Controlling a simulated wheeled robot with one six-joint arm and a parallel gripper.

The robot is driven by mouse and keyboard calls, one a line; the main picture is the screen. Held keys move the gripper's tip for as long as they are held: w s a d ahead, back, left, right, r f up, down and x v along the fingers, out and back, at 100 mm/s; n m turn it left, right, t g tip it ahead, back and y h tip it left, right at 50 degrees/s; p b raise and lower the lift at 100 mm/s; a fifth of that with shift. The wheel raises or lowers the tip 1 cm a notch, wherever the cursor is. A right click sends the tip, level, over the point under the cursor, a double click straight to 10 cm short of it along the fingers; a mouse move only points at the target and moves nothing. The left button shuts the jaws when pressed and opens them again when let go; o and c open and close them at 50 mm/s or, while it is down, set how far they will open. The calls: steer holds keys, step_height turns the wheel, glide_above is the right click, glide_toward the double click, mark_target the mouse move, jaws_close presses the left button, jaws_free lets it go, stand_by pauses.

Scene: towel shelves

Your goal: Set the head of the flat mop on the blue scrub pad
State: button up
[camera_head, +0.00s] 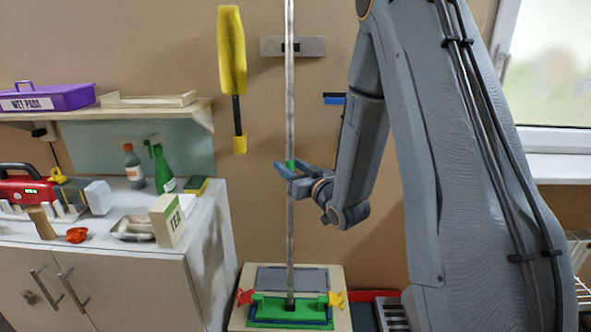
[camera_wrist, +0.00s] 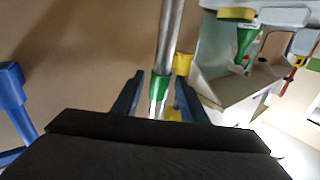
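The flat mop stands upright in the head view, with a long grey pole (camera_head: 290,110) and a green head (camera_head: 270,307) low down. A strip of blue, probably the scrub pad (camera_head: 331,316), shows at the edge of the head; most of it is hidden, and I cannot tell whether they touch. My gripper (camera_head: 289,178) is at the pole's green band, one finger on each side. In the wrist view the pole (camera_wrist: 169,40) passes between the fingertips of my gripper (camera_wrist: 159,86), with narrow gaps beside it.
A grey pad (camera_head: 292,278) lies behind the mop head on a beige stand. Red (camera_head: 245,296) and yellow (camera_head: 336,299) clips flank the head. A wall plate (camera_head: 272,46) is behind the pole. A yellow duster (camera_head: 231,50) hangs nearby. A cluttered white cabinet (camera_head: 130,275) stands left.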

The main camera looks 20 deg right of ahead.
steer(key=shift+p+x, duration=0.35)
steer(key=shift+x, duration=1.7)
jaws_close()
steer(key=c, duration=0.7)
jaws_free()
steer(key=shift+r, duration=0.1)
steer(key=shift+c, duration=0.2)
jaws_close()
steer(key=shift+r, duration=0.15)
